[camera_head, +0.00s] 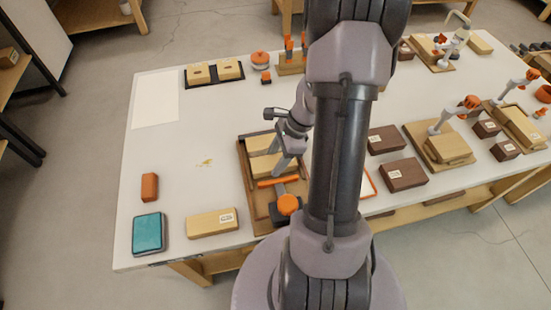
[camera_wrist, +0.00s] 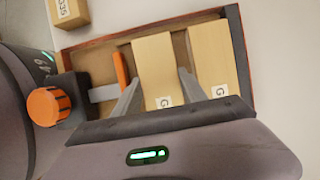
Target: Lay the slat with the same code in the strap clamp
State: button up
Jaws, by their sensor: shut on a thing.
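The strap clamp is a shallow wooden tray (camera_head: 243,172) with an orange bar (camera_head: 278,181) and an orange knob (camera_head: 289,204); its rim (camera_wrist: 243,60) also shows in the wrist view. Two pale wood slats lie side by side in it. My gripper (camera_wrist: 157,97) is shut on the slat (camera_wrist: 153,58) nearer the orange bar (camera_wrist: 121,70), one finger on each side. The other slat (camera_wrist: 214,55) lies beyond the far finger. Both carry white labels starting with G; the rest is hidden or too small. In the head view, my gripper (camera_head: 280,166) is over the tray.
A labelled pale block (camera_head: 212,222) lies left of the tray, near a teal box (camera_head: 149,232) and an orange-brown block (camera_head: 149,187). Dark brown boxes (camera_head: 404,174) and other clamps (camera_head: 440,145) stand to the right. The white tabletop at left centre is mostly free.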

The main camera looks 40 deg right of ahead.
jog(key=shift+f, duration=0.1)
jog(key=o, duration=1.9)
notch_tip(320, 180, up, 7)
jog(key=p, duration=0.6)
